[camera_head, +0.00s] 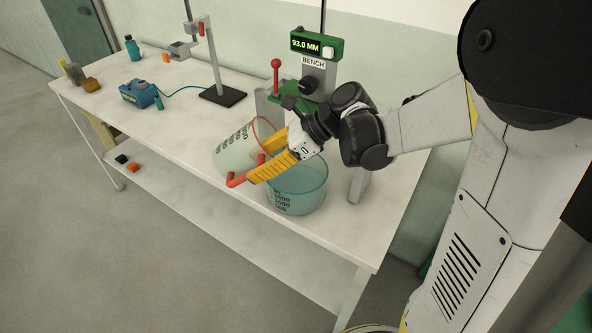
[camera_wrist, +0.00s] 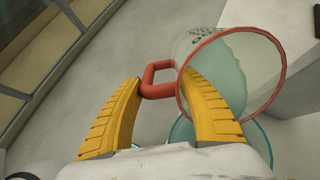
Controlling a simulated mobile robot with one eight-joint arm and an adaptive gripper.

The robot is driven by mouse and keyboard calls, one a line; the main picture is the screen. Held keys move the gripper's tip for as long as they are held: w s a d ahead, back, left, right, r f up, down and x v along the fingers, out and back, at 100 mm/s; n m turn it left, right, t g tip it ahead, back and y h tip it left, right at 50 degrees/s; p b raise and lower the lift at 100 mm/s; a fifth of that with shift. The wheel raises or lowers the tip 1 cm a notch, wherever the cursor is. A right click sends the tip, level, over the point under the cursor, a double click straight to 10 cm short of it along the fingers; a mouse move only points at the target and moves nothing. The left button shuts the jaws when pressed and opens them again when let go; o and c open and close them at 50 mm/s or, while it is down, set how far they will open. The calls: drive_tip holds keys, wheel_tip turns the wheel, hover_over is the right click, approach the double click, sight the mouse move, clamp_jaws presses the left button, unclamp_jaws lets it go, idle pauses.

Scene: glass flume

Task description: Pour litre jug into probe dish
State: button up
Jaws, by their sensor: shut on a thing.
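The litre jug (camera_head: 233,153) is a clear vessel with dark markings, a red rim and a red handle (camera_head: 238,179). My gripper (camera_head: 262,161) has yellow fingers and is shut on the jug's handle. The jug is tilted, its red-rimmed mouth turned toward the teal dish. In the wrist view the handle (camera_wrist: 155,80) lies between the fingertips and the jug's rim (camera_wrist: 183,100) is at the right. The probe dish (camera_head: 296,189), a clear teal round vessel with printed numbers, stands on the bench just right of the jug. The fingers partly cover it.
The white bench (camera_head: 190,130) holds a green gauge stand (camera_head: 312,75) reading 93.0 MM behind the dish. A clamp stand (camera_head: 222,93), a teal device (camera_head: 138,93), a teal bottle (camera_head: 132,47) and small blocks stand to the left. The bench front edge is close to both vessels.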

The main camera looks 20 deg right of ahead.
drive_tip(key=shift+s+d+r+t+y+b, duration=0.1)
drive_tip(key=shift+d+r+t+y+b, duration=0.1)
drive_tip(key=shift+r+y, duration=0.4)
drive_tip(key=shift+d+r+t+y+b, duration=0.15)
drive_tip(key=shift+r+y, duration=0.25)
drive_tip(key=shift+r, duration=0.25)
idle(4.0)
